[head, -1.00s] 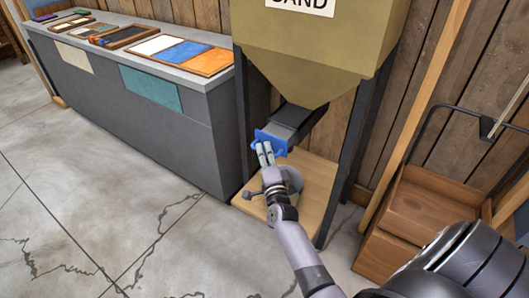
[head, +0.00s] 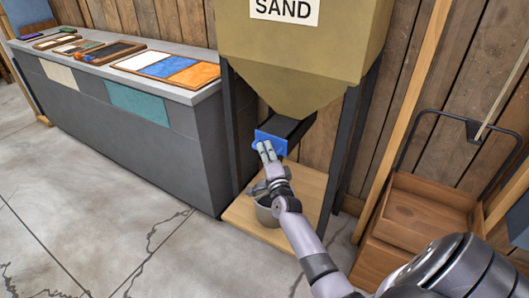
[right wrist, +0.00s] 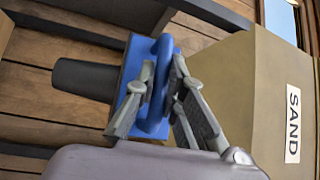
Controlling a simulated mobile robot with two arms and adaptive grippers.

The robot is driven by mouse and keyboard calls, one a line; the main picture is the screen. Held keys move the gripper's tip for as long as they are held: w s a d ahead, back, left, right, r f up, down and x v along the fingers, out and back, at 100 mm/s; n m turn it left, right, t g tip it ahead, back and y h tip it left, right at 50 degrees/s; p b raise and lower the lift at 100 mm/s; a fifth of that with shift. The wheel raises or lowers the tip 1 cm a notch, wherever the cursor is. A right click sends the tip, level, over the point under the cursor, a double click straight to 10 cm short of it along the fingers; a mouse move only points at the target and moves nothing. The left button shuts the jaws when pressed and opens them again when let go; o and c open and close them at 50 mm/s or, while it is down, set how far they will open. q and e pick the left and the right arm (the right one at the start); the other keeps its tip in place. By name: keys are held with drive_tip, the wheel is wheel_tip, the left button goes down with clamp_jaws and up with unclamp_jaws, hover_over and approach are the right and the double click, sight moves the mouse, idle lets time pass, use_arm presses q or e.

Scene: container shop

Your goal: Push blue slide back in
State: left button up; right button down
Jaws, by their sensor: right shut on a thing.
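The blue slide (head: 270,142) sits at the lower end of the dark chute (head: 295,127) under the sand hopper (head: 300,60). My right gripper (head: 267,151) reaches it from the front, its fingers shut on the slide's upright blue handle. In the right wrist view the slide (right wrist: 133,62) shows a flat plate with the handle between the fingers (right wrist: 158,95) of my gripper. How far the slide stands out of the chute is hard to tell. My left gripper is not in view.
A grey metal bucket (head: 266,212) stands on the hopper's wooden base (head: 240,220), below my right wrist. Dark legs (head: 348,150) flank the chute. A grey counter (head: 165,150) with sample trays is at left. Wooden boxes (head: 420,215) stand at right.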

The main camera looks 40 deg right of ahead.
drive_tip(key=c, duration=1.7)
unclamp_jaws()
drive_tip(key=shift+w+d, duration=0.1)
drive_tip(key=shift+d, duration=0.15)
drive_tip(key=shift+o, duration=0.2)
drive_tip(key=shift+a, duration=0.1)
drive_tip(key=shift+s+a+f, duration=0.1)
drive_tip(key=shift+s+a, duration=0.05)
drive_tip(key=shift+s, duration=0.25)
drive_tip(key=v, duration=1.1)
drive_tip(key=shift+s, duration=0.1)
